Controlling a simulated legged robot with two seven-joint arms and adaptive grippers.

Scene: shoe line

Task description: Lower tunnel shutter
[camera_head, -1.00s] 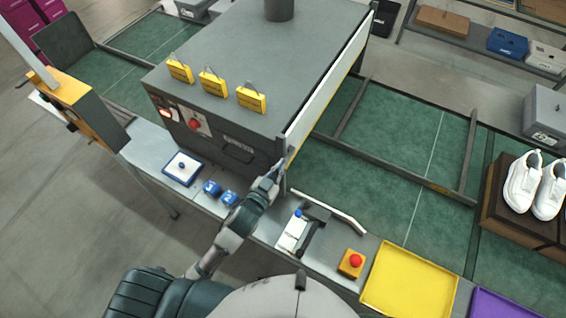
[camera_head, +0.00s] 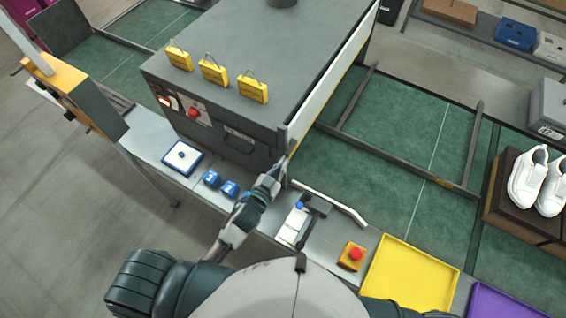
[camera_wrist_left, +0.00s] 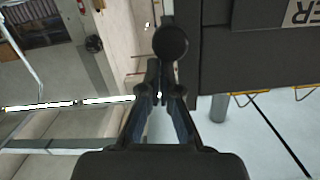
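The tunnel (camera_head: 230,60) is a large dark grey box over the green belt. Its shutter (camera_head: 330,80) is a white panel with a yellow lower edge on the right side; green belt shows below it. My left gripper (camera_head: 279,169) is at the tunnel's near right corner, beside the shutter's near end. In the left wrist view, its two fingers (camera_wrist_left: 161,72) converge at a dark round knob (camera_wrist_left: 170,42); whether they grip it is unclear. My right gripper is out of view.
On the near ledge are a white-and-blue button box (camera_head: 183,157), two blue blocks (camera_head: 221,183), a lever unit (camera_head: 295,222) and a red button on a yellow box (camera_head: 353,256). A yellow tray (camera_head: 410,277) lies right. White shoes (camera_head: 527,180) stand on a brown box.

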